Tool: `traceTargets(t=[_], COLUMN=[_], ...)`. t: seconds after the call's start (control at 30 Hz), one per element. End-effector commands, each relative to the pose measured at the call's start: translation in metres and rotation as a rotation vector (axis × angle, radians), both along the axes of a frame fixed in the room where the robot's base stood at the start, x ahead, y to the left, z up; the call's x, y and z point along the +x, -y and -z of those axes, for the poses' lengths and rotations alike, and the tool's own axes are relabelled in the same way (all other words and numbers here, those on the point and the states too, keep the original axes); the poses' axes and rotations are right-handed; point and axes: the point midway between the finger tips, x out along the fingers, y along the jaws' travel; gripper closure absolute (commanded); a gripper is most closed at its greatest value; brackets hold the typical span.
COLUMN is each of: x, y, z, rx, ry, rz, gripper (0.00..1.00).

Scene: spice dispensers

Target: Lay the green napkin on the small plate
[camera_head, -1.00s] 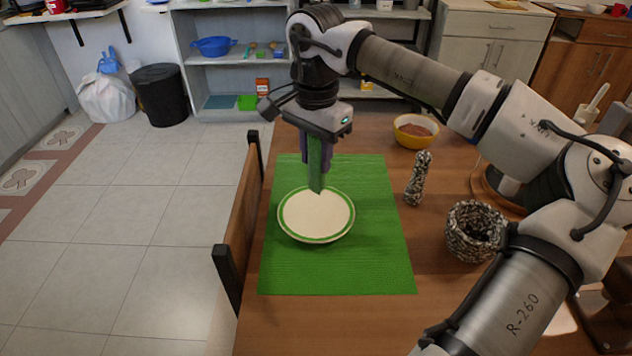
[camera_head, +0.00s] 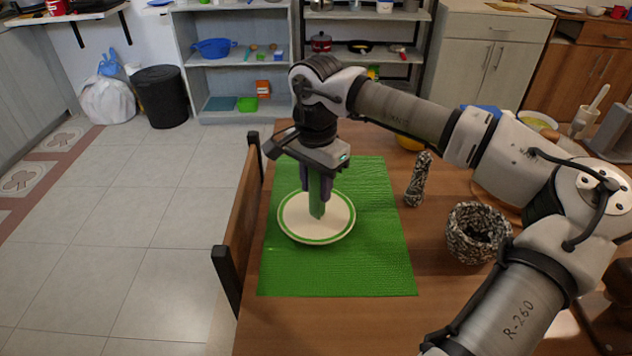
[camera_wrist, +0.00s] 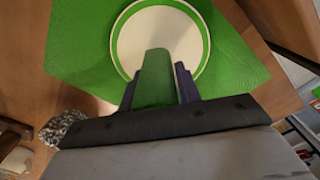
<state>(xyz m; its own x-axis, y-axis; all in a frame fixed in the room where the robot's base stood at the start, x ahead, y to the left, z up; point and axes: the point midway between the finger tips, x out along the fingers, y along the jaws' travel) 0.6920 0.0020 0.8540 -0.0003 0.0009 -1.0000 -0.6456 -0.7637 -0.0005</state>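The green napkin (camera_head: 317,195) hangs folded and upright from my gripper (camera_head: 317,184). My gripper is shut on it, with the purple-grey fingers on either side. The small plate (camera_head: 296,222), cream with a green rim band, lies on the green placemat (camera_head: 365,265). The napkin's lower end is over the middle of the plate; I cannot tell whether it touches. In the wrist view the napkin (camera_wrist: 155,75) sticks out between the fingers over the plate (camera_wrist: 150,30). The napkin and gripper hide part of the plate's far side.
A speckled mortar bowl (camera_head: 475,233) and a speckled upright grinder or pestle (camera_head: 418,180) stand right of the placemat. A wooden chair (camera_head: 238,220) stands along the table's left edge.

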Motion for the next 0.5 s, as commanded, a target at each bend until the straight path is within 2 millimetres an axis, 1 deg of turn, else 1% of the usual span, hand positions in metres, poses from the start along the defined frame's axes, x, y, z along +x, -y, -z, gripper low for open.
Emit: traceTargets(t=[0.03,0.1,0.13,0.37,0.5], x=[0.0000,0.0000,0.0000,0.0000,0.0003], y=[-0.0001,-0.0001,-0.0001,-0.0001,0.0000], z=[-0.0005,-0.0005,-0.0005,-0.0009,-0.0081], rx=[0.000,0.000,0.000,0.000,0.000], ry=[0.000,0.000,0.000,0.000,0.001], rz=[0.000,0.000,0.000,0.000,0.000], gripper=[0.60,0.51,0.50,0.50,0.50])
